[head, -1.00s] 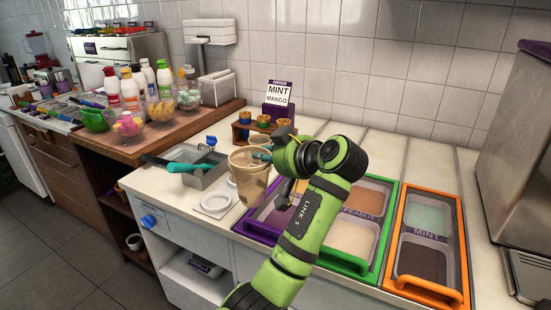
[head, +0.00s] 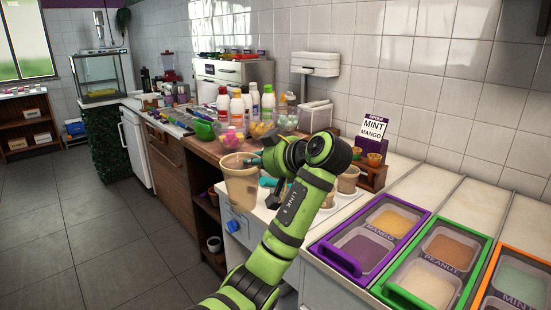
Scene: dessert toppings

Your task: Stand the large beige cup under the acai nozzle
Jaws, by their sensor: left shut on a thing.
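The large beige cup (head: 241,186) is upright, held in the air in front of the wooden counter's near end. My left gripper (head: 256,163) is shut on the cup near its rim, from the right side; its fingers are partly hidden by the green arm. My right gripper is not in view. I cannot make out an acai nozzle in this view.
Another beige cup (head: 348,180) stands on the white counter beside a wooden cone stand (head: 371,172). Topping tubs (head: 371,240) lie at the right. Bottles (head: 238,108) and bowls crowd the wooden counter. The grey floor (head: 110,225) at the left is clear.

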